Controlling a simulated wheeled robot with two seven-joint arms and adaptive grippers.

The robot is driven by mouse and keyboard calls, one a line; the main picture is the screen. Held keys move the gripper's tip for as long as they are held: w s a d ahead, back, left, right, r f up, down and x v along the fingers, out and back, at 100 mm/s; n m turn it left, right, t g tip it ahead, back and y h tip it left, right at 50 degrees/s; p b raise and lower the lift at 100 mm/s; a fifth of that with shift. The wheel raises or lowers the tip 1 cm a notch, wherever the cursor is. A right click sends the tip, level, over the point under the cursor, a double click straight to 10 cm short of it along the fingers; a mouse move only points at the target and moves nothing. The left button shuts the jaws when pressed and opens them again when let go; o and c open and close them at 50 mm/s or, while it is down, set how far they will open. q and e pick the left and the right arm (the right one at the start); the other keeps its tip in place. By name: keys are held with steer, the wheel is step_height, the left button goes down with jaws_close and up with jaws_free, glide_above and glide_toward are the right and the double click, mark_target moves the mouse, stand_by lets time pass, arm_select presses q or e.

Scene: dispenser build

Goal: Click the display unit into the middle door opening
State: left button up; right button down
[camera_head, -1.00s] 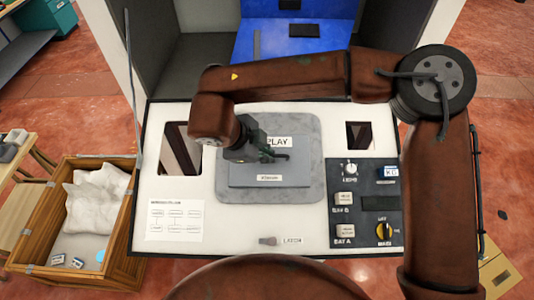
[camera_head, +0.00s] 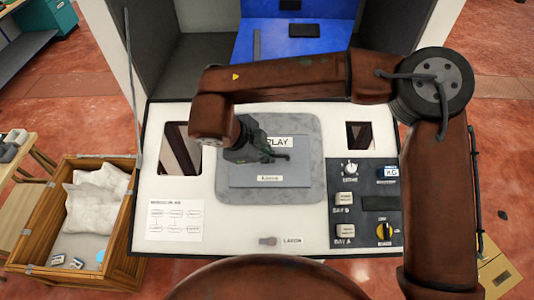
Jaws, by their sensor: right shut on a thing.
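The display unit (camera_head: 290,178) is a flat blue-grey panel with a label that partly reads "PLAY" and a smaller label below. It lies over the middle of the white door (camera_head: 185,255), within a grey rounded plate or surround (camera_head: 312,190). I cannot tell whether it is seated or just resting there. My right gripper (camera_head: 275,156) is shut on the display unit near its upper left part. The gripper and arm hide the unit's upper left corner and part of the "PLAY" label. My left gripper is not in view.
The door has a dark opening (camera_head: 180,150) at left and a smaller one (camera_head: 359,136) at right. A dark control panel (camera_head: 365,228) with knobs and buttons is at lower right. A wooden crate (camera_head: 125,235) with white packing stands left. The open cabinet (camera_head: 200,65) is behind.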

steer(key=shift+w+f, duration=0.15)
steer(key=shift+f, duration=0.05)
stand_by(0.5)
steer(key=c, duration=2)
jaws_free()
steer(key=shift+o, duration=0.2)
steer(key=shift+f, duration=0.1)
steer(key=o, duration=0.4)
steer(key=shift+o, duration=0.2)
steer(key=p+v, duration=0.2)
steer(key=v, duration=0.4)
steer(key=shift+p, duration=0.4)
